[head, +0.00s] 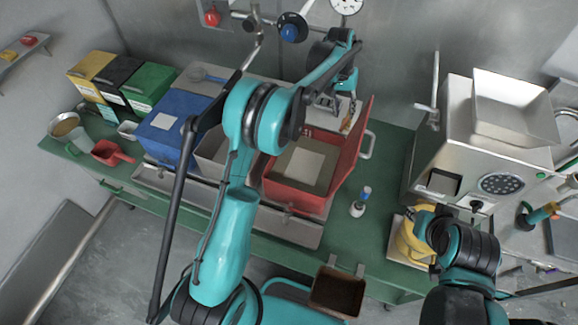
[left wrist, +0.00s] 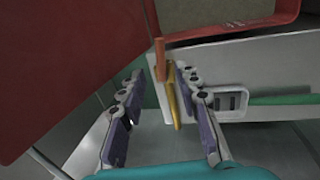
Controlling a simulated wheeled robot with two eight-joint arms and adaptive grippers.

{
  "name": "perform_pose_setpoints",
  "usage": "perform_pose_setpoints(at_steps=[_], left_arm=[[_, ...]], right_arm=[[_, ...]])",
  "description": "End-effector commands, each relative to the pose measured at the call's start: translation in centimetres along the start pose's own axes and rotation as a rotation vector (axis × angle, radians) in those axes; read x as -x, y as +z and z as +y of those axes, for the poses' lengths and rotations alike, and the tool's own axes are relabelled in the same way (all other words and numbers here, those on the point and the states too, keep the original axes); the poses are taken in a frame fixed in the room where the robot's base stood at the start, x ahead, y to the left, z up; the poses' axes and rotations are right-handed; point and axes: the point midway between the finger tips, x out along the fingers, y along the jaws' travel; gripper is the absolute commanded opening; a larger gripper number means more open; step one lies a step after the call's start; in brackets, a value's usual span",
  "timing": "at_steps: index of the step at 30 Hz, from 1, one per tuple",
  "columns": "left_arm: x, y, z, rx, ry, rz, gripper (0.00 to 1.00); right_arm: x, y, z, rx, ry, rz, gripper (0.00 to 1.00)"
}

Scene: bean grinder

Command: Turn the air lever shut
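A narrow orange-yellow lever-like piece (left wrist: 172,92) stands against a pale panel in the left wrist view. In the head view a small orange-brown piece (head: 347,123) shows on the pale block behind the red bin; I take it to be the air lever. My left gripper (head: 340,92) is over that block. In the left wrist view its two fingers (left wrist: 160,82) are apart, with the lever between them, nearer the right finger; contact cannot be told. My right gripper (head: 424,226) is at the yellow jug (head: 412,243); its fingers are largely hidden.
The red bin (head: 318,202) with its raised lid (head: 358,140) stands close to my left gripper. A blue bin (head: 166,133) is left of it. A steel grinder machine (head: 447,160) stands at right. A small bottle (head: 360,205) stands on green counter (head: 385,150).

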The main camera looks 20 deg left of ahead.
Motion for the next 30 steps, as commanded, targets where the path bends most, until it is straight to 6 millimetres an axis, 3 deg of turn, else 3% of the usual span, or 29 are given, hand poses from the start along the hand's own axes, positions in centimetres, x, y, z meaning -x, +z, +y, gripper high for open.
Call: perform_pose_setpoints(at_steps=[6, 18, 30], left_arm=[[3.9, 0.0, 0.0, -0.001, 0.0, 0.0, 0.32], [6.9, 5.1, -1.4, -0.001, -0.031, 0.115, 0.32], [8.3, 11.2, -3.0, -0.006, -0.063, 0.228, 0.32]], right_arm=[[0.4, -0.3, 0.0, 0.0, 0.0, 0.0, 0.31], [-2.0, 1.5, 0.0, 0.0, 0.0, 0.0, 0.31], [-4.1, 2.9, 0.0, 0.0, 0.0, 0.0, 0.31]])
